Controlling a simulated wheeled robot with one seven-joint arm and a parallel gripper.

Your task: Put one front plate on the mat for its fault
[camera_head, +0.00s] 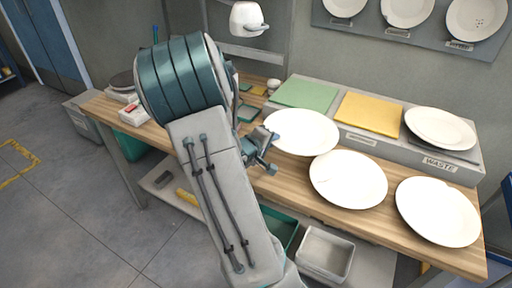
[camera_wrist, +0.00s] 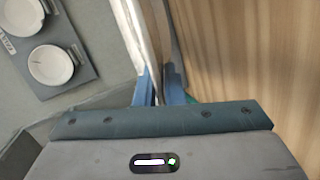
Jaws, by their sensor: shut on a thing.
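My gripper (camera_head: 264,158) is shut on the left rim of a white plate (camera_head: 305,132). The plate overlaps the front of the raised shelf in the head view; its exact height is unclear. In the wrist view the held plate (camera_wrist: 152,35) is nearly edge-on between the blue fingers (camera_wrist: 160,88). Two other white plates lie on the bench front, a middle one (camera_head: 348,180) and a right one (camera_head: 437,212). On the shelf are a bare green mat (camera_head: 305,95), a bare yellow mat (camera_head: 369,114), and a grey mat (camera_head: 464,154) labelled WASTE with a plate (camera_head: 440,128) on it.
A wall panel (camera_head: 430,28) carries sample plates with labels. Small items stand at the bench's left end. Bins (camera_head: 325,252) sit below the bench. A white wall device (camera_head: 247,18) hangs above. The wooden bench top (camera_head: 285,180) is bare around the front plates.

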